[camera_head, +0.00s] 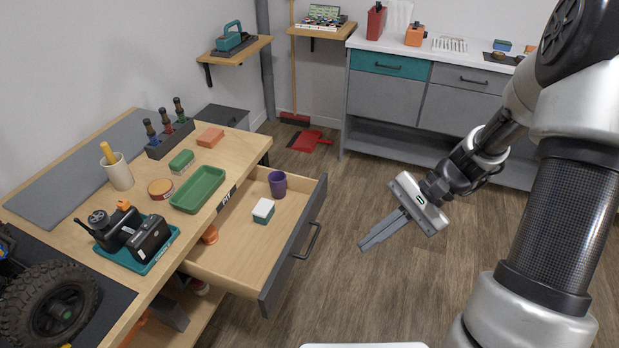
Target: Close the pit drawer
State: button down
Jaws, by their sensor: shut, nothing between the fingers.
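The pit drawer (255,255) is pulled open from under the wooden bench. Its dark grey front (296,247) has a bar handle (309,241) on the outer face. Inside stand a purple cup (277,184), a small teal and white box (263,210) and an orange item (210,235) close to the bench edge. A dark "PIT" label (227,197) is on the bench edge above the drawer. My gripper (366,246) is shut and empty, to the right of the drawer front and apart from it, with its fingers pointing down and left.
The bench top (140,205) holds a green tray (198,189), a teal charger tray (150,256), a tool rack (170,139) and a large wheel (50,303). A grey cabinet (385,95) stands at the back. Floor between drawer and arm is clear.

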jog(key=w+f+m+t+y, duration=0.4)
jog(key=f+m, duration=0.2)
jog(key=f, duration=0.3)
jog(key=w+f+m+t+y, duration=0.35)
jog(key=f+m+t, duration=0.2)
jog(key=f, duration=0.45)
send_near(297, 241)
jog(key=shift+m+g+y, duration=0.35)
jog(key=b+x, duration=0.1)
jog(key=x, duration=0.5)
jog(key=shift+w+a+f, duration=0.15)
jog(key=shift+w, duration=0.05)
jog(key=shift+a, duration=0.1)
jog(key=b+x, duration=0.3)
jog(key=x, duration=2)
jog(key=shift+w+a+f+b, duration=0.15)
jog(key=shift+a+f+b, duration=0.05)
jog(key=shift+b, duration=0.1)
jog(key=shift+w+a+r, duration=0.1)
jog(key=shift+w+a, duration=0.15)
jog(key=shift+a, duration=0.35)
jog(key=shift+w+a+r, duration=0.1)
jog(key=shift+a+r, duration=0.05)
jog(key=shift+r, duration=0.05)
